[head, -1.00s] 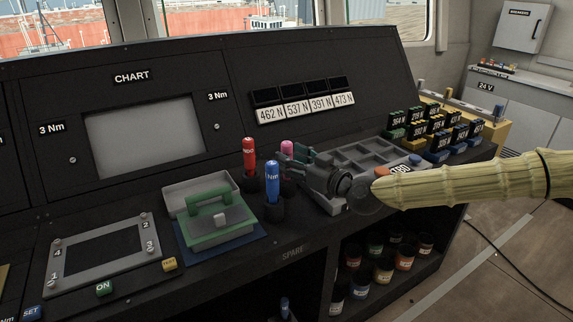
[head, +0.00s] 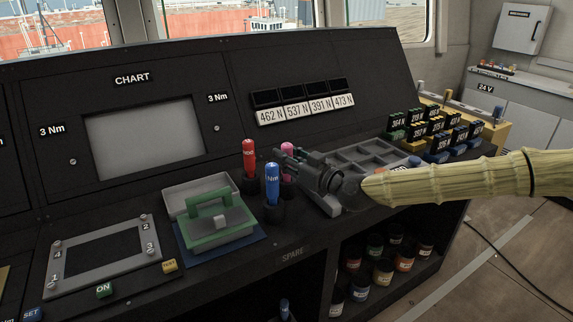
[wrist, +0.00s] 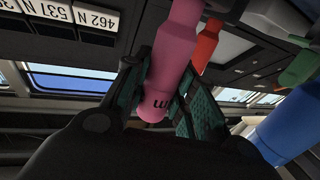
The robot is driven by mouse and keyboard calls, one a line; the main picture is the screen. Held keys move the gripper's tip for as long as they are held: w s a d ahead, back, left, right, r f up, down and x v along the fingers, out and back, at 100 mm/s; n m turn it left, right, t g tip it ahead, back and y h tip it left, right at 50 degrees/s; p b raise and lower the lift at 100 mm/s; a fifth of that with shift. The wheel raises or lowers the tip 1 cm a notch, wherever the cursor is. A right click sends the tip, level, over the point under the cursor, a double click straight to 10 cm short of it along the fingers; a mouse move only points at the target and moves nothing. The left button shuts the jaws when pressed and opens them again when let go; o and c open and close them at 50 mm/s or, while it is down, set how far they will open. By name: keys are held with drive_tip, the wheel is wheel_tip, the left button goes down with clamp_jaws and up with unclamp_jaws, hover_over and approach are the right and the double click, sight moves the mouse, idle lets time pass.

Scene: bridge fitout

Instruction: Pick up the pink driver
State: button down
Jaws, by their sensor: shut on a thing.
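The pink driver (head: 287,149) stands on the console behind the blue driver (head: 272,181) and to the right of the red driver (head: 249,157). My gripper (head: 284,160) reaches it from the right. In the wrist view the pink driver (wrist: 171,60) lies between the two green-padded fingers (wrist: 165,97), which are shut on it. Lettering shows on the driver near the fingers. In the head view its lower part is hidden by my gripper and the blue driver. I cannot tell whether it is still in its holder.
The red driver (wrist: 205,45) and blue driver (wrist: 287,125) stand close by in the wrist view. A grey compartment tray (head: 375,153) lies behind my gripper. A green-handled box (head: 215,230) sits to the left, and labelled blocks (head: 435,130) stand at the right.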

drive_tip(key=shift+r, duration=0.1)
drive_tip(key=shift+r, duration=4.95)
